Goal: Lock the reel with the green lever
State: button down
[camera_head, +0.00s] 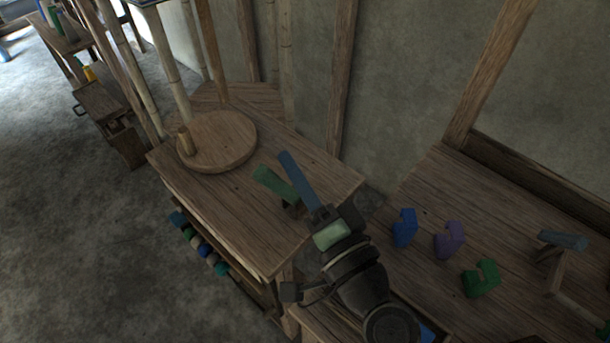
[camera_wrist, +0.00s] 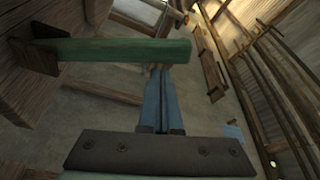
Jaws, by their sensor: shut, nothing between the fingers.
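The green lever (camera_head: 276,184) is a flat bar on a small wooden post on the bench top. In the wrist view the lever (camera_wrist: 115,51) runs across the upper left, its free end pointing right. My gripper (camera_head: 285,157) has its blue fingers shut and empty, just right of the lever in the head view. In the wrist view the gripper tips (camera_wrist: 160,70) end at the lever's lower edge near its free end; I cannot tell if they touch. The reel (camera_head: 222,143), apparently the round wooden disc with an upright peg (camera_head: 185,140), lies on the bench behind the lever.
The wooden bench (camera_head: 225,205) has a row of coloured spools (camera_head: 203,248) on its side. On the right table (camera_head: 510,230) stand blue (camera_head: 404,228), purple (camera_head: 449,239) and green (camera_head: 481,279) blocks and a blue-grey lever (camera_head: 562,240). Bamboo posts rise behind the disc.

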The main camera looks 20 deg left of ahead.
jog(key=shift+s+a+f+n+y+b, duration=0.2)
jog(key=shift+s+n+b, duration=0.2)
jog(key=shift+b, duration=0.15)
jog(key=shift+s+a+f+n+y+b, duration=0.15)
jog(key=shift+s+n+b, duration=0.2)
jog(key=shift+b, duration=0.2)
